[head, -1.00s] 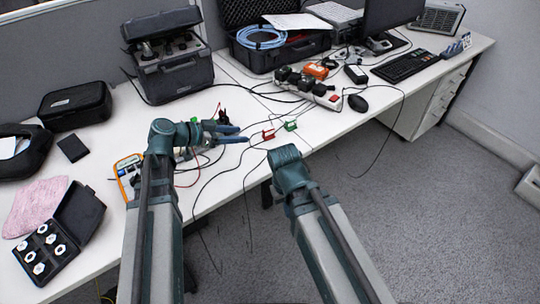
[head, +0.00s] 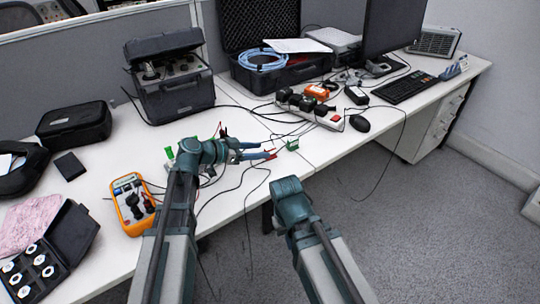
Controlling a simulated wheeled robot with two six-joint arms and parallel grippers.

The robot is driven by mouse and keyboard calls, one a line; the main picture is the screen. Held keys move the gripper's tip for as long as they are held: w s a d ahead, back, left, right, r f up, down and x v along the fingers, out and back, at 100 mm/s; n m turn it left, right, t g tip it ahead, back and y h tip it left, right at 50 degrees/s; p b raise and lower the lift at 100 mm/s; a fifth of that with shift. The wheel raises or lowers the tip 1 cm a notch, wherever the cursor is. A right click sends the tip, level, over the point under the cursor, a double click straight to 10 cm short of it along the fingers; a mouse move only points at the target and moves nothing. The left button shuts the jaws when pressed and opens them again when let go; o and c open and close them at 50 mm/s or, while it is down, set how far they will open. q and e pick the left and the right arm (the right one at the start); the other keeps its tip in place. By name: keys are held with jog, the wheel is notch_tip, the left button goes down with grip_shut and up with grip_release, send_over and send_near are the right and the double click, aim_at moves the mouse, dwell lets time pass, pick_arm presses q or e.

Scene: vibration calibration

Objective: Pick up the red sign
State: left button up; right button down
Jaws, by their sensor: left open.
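The red sign (head: 271,154) is small and sits at the tips of my left gripper (head: 266,151), near the table's front edge. Only a bit of red shows there, partly hidden by the fingers. I cannot tell whether the fingers touch it. My left gripper is open, its blue-grey fingers pointing right. A small green sign (head: 292,145) stands just right of the fingertips. My right arm reaches in from below, but its gripper does not show.
An orange multimeter (head: 133,204) lies left of my left arm. A white power strip (head: 330,120) with black plugs and a mouse (head: 359,123) are farther back. Black cables cross the table (head: 330,150) around the gripper and hang over its front edge.

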aim_at(269, 148)
pick_arm(q)
jog(key=shift+b+x, duration=0.85)
jog(key=shift+x, duration=1.75)
jog(key=shift+w+r, duration=0.1)
jog(key=shift+r, duration=0.1)
grip_shut()
